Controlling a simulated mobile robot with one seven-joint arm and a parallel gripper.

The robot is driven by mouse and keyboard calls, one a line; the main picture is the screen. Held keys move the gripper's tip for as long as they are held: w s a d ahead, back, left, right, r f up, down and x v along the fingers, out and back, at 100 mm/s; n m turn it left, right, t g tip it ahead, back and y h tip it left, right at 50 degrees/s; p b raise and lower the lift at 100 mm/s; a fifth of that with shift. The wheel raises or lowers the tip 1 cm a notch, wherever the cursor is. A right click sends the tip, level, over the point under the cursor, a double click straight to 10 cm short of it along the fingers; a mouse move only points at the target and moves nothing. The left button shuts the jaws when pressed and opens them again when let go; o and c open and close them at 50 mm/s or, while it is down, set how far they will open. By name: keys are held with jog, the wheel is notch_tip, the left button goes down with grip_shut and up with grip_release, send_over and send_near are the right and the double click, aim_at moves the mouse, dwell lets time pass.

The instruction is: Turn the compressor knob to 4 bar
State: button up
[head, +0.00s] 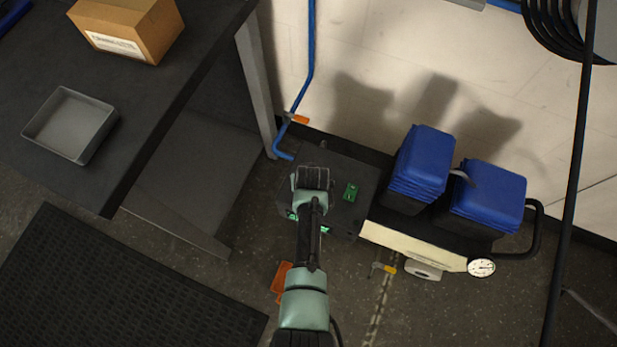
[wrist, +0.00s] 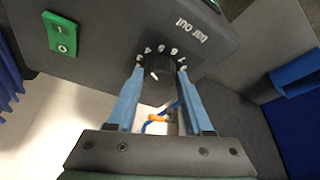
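In the head view the compressor (head: 345,215) is a dark box beside the wall; my arm hides the knob there. A round white gauge (head: 481,267) sits at its right end, reading illegible.
A green switch (head: 350,192) is on the compressor's top and also shows in the wrist view (wrist: 61,33). Blue-topped blocks (head: 488,193) stand to the right. A dark workbench (head: 150,105) with a grey tray (head: 100,108) is at left. A blue hose (head: 312,50) runs down the wall.

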jog(key=o, duration=0.4)
jog(key=shift+c, duration=0.2)
jog(key=p+v, duration=0.4)
jog(key=v, duration=0.9)
